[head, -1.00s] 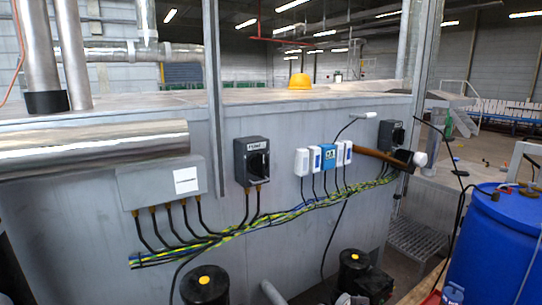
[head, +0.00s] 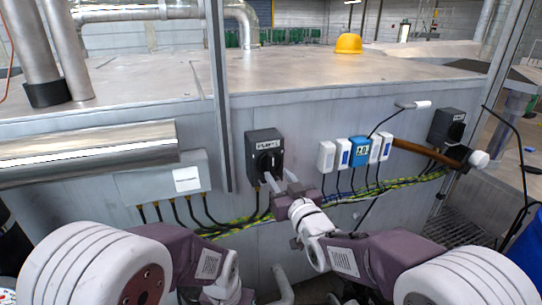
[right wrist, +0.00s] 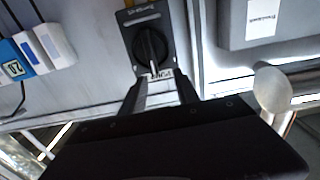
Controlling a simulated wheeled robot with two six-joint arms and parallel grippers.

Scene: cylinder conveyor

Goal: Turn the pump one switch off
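A dark switch box (head: 264,152) with a white label and a round black knob is mounted on the grey metal wall. The label is too blurred to read surely. In the right wrist view the black knob (right wrist: 150,46) has a pale mark on the edge nearest my fingers. My right gripper (head: 279,180) is in front of the box's lower part. In the wrist view the right gripper (right wrist: 158,84) has its two fingers apart, with nothing visible between them, just short of the knob. My left arm shows at the lower left, but its gripper is out of view.
A second dark switch box (head: 446,128) is at the right, near a brown hammer-like bar (head: 420,150). Small white and blue boxes (head: 358,152) sit between. A grey junction box (head: 160,186) and a metal pipe (head: 90,150) are at the left. Cables (head: 400,184) run below.

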